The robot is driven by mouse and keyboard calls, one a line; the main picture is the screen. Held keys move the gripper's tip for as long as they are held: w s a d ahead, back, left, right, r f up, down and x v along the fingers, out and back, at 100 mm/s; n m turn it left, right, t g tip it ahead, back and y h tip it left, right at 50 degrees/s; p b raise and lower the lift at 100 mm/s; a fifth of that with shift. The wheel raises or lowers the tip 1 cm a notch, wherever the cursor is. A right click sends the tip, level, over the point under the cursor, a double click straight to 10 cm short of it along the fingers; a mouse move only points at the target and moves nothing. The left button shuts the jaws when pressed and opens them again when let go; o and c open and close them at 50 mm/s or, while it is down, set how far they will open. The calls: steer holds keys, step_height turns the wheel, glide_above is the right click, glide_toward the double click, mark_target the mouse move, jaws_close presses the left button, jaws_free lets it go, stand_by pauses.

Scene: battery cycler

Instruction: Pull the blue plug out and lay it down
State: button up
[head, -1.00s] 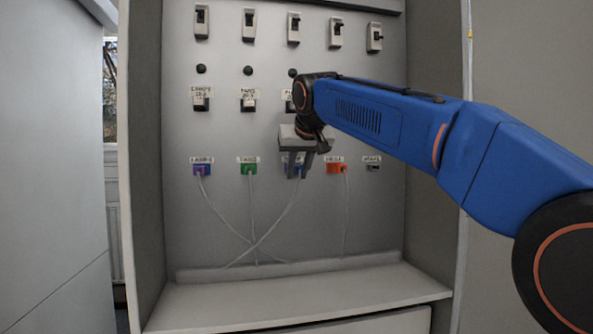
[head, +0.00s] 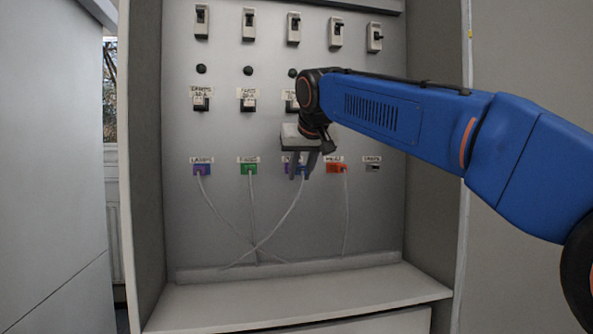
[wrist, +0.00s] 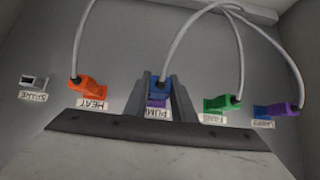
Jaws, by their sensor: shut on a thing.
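My gripper (head: 303,170) is shut on the blue plug (wrist: 160,86), one finger on each side. In the head view the fingers mostly hide the plug. Its pale cable hangs down to the left from between them. In the wrist view a purple socket (wrist: 157,101) labelled PUMP shows just beyond the plug. The plug looks drawn forward from this socket, but the exact gap is hard to see.
Orange (head: 337,168) and green (head: 248,169) plugs flank the gripper. A purple plug sits in the blue LAMPS socket (head: 202,169). The SPARE socket (head: 373,168) is empty. The shelf (head: 300,292) below is clear; cables cross above it.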

steer(key=shift+s+d, duration=0.15)
steer(key=shift+s, duration=0.35)
steer(key=shift+s+d, duration=0.15)
steer(key=shift+s, duration=0.35)
